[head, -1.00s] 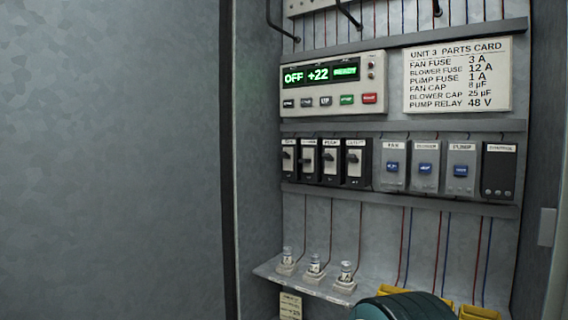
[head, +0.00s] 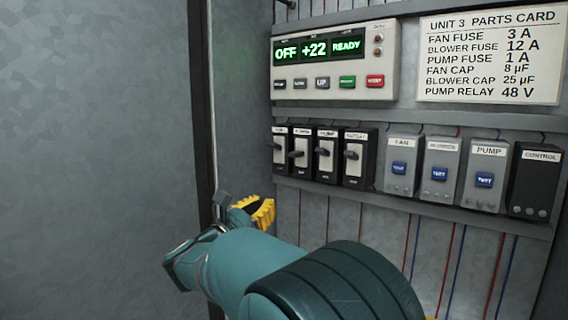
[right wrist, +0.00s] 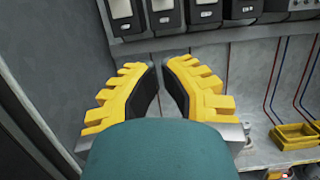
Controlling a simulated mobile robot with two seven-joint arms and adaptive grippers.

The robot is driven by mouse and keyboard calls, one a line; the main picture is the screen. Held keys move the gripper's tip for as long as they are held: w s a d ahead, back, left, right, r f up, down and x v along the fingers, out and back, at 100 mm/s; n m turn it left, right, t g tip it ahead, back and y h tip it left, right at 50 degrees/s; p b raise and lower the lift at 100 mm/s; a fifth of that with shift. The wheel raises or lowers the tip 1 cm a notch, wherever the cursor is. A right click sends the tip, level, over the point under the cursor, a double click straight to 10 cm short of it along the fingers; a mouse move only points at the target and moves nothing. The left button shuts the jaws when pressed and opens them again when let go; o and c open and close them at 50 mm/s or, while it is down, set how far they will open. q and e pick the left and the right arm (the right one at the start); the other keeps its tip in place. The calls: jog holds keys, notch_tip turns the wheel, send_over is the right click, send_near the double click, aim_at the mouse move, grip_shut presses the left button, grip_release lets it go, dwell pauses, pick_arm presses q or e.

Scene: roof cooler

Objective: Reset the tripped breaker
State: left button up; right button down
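A row of four dark breakers with pale faces and dark levers fills the left of the middle rail in the head view: first (head: 279,165), second (head: 302,168), third (head: 327,168), fourth (head: 354,171). Their levers sit at slightly differing heights; I cannot tell which is tripped, and the small labels are unclear. My right gripper (head: 262,212) is below and left of the first breaker, touching none. In the right wrist view its yellow fingers (right wrist: 160,68) are brought together at the tips with a thin gap, empty, below the breakers (right wrist: 165,15). My left gripper is out of view.
A display panel (head: 385,90) above reads OFF +22 READY. Modules with blue buttons, FAN (head: 399,180) through PUMP (head: 485,190), and CONTROL (head: 536,185) stand right. The parts card (head: 490,55) is upper right. The cabinet's left edge (head: 205,110) is close to my gripper. Yellow bins (right wrist: 290,135) sit lower right.

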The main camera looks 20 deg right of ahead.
aim_at(297, 161)
dwell(0.3)
jog(key=p+x, duration=0.2)
jog(key=x, duration=0.8)
jog(key=shift+d+r+p, duration=0.1)
jog(key=shift+r+p, duration=0.1)
jog(key=shift+p, duration=0.2)
jog(key=shift+s+r+p, duration=0.1)
jog(key=shift+r+p, duration=0.65)
jog(key=shift+r, duration=1.15)
